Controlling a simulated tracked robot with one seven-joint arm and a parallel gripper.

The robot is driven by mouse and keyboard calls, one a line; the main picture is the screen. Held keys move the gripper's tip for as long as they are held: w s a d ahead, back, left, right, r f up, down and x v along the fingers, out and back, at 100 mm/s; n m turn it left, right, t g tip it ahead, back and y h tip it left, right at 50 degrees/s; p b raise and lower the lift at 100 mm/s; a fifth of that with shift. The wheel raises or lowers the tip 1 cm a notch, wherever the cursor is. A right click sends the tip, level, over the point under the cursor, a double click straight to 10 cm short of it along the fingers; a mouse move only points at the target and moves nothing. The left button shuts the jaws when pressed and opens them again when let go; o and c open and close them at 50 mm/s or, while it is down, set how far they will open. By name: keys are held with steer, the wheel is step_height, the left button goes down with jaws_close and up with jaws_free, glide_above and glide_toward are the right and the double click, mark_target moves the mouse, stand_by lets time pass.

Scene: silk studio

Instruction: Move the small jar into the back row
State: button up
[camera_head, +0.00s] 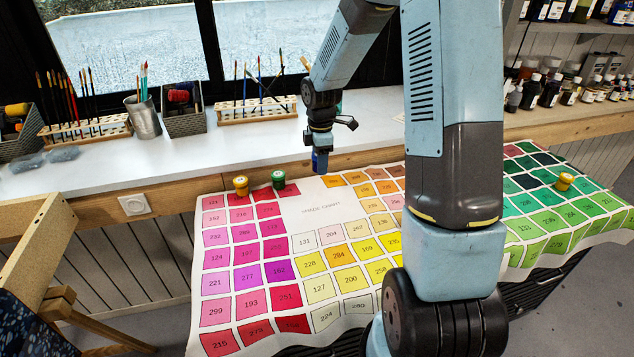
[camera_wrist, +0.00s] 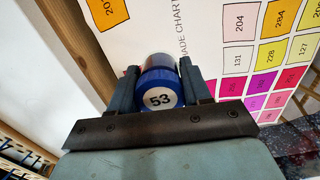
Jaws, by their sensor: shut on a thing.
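A small jar with a blue lid marked 53 (camera_wrist: 160,97) is between the two fingers of my gripper (camera_wrist: 160,88) in the wrist view. My gripper is shut on it. In the head view my gripper (camera_head: 320,160) is above the back edge of the shade chart (camera_head: 320,210), and only a bit of blue shows there. A yellow-lidded jar (camera_head: 241,185) and a green-lidded jar (camera_head: 279,179) stand side by side at the chart's back left edge. Another yellow-lidded jar (camera_head: 564,181) stands on the green squares at the right. My arm hides the chart's middle right.
A white counter (camera_head: 220,155) runs behind the chart. It bears brush racks (camera_head: 258,108), a metal cup (camera_head: 143,116) and a grey basket (camera_head: 183,110). Shelves of bottles (camera_head: 560,90) stand at the back right.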

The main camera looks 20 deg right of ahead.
steer(key=n, duration=0.1)
steer(key=s+n, duration=0.1)
steer(key=n, duration=0.1)
steer(key=s+n, duration=0.1)
steer(key=n, duration=0.1)
steer(key=shift+r, duration=0.4)
steer(key=s+n, duration=0.2)
steer(key=n, duration=0.5)
glide_above(314, 181)
step_height(314, 181, down, 9)
steer(key=shift+s, duration=0.15)
steer(key=shift+w+f, duration=0.2)
steer(key=shift+f, duration=1.5)
steer(key=shift+f, duration=0.1)
steer(key=o, duration=1.1)
